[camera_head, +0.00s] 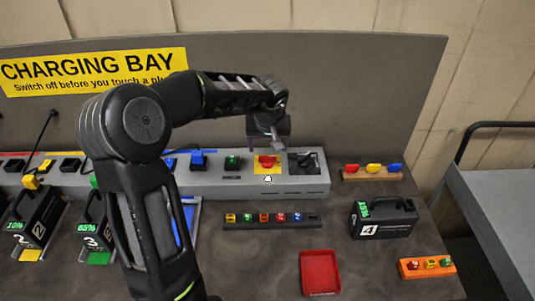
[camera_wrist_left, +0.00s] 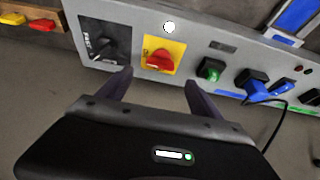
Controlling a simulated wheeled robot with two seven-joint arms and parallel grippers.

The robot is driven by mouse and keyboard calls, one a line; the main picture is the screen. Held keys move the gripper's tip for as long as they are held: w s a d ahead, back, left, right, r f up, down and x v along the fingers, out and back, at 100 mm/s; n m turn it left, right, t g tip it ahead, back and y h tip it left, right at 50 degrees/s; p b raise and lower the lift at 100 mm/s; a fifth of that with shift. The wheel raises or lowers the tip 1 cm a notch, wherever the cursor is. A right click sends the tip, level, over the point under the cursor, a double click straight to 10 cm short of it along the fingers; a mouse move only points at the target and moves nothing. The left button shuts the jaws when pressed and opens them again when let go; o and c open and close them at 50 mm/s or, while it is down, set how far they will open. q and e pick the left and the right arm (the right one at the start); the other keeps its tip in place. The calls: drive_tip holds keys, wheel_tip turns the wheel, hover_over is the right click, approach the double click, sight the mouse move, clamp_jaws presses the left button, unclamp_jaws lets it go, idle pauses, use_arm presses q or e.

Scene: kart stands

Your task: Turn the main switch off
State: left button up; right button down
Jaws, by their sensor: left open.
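The main switch is a red rotary knob (camera_head: 267,160) on a yellow plate, on the front of the long grey charging unit (camera_head: 285,183). It also shows in the left wrist view (camera_wrist_left: 160,61), where the marks on its plate are too small to read. A small lit white lamp (camera_head: 268,179) sits beside the plate. My left gripper (camera_head: 266,143) is just above and behind the knob in the head view. In the left wrist view its two fingers (camera_wrist_left: 158,80) are spread and empty, with the knob just beyond and between the tips, seemingly untouched. My right gripper is out of view.
A black device (camera_head: 305,161) sits right of the switch; a green plug (camera_head: 232,161) and blue plug (camera_head: 199,159) sit left. Battery 4 (camera_head: 383,218), a red tray (camera_head: 320,272) and a connector strip (camera_head: 270,221) lie in front. A grey cart (camera_head: 500,205) stands at right.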

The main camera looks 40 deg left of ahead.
sight(268, 157)
use_arm(q)
drive_tip(key=x, duration=0.7)
drive_tip(key=shift+c, duration=0.2)
drive_tip(key=c, duration=1.3)
